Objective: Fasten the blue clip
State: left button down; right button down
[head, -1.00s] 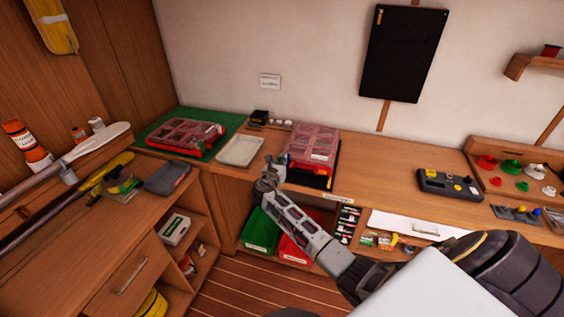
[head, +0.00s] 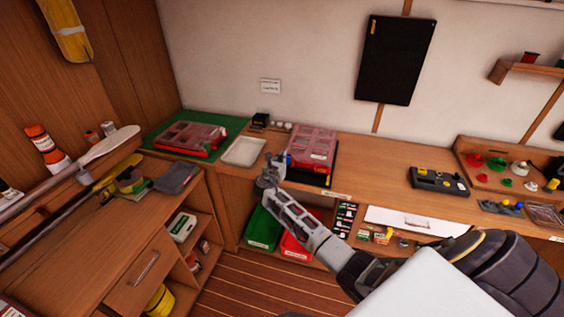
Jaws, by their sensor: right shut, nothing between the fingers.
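A red organizer case with a clear compartmented lid (head: 312,142) lies on a dark mat on the back bench. A small blue spot (head: 289,158) shows at its front left corner; it may be the blue clip, but it is too small to tell whether it is fastened. My right gripper (head: 278,160) is shut and empty, at the front left corner of this case. I cannot tell whether it touches the case. A second red case (head: 188,137) lies on a green mat to the left. My left gripper is not in view.
A pale tray (head: 243,152) sits between the two cases. Green (head: 263,229) and red (head: 297,246) bins stand below the bench edge.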

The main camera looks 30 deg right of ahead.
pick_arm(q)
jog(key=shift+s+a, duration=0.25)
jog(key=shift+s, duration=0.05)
pick_arm(e)
jog(key=shift+s+a+r, duration=0.2)
jog(key=shift+s+r, duration=0.05)
jog(key=shift+r, duration=0.05)
jog(key=shift+m, duration=0.3)
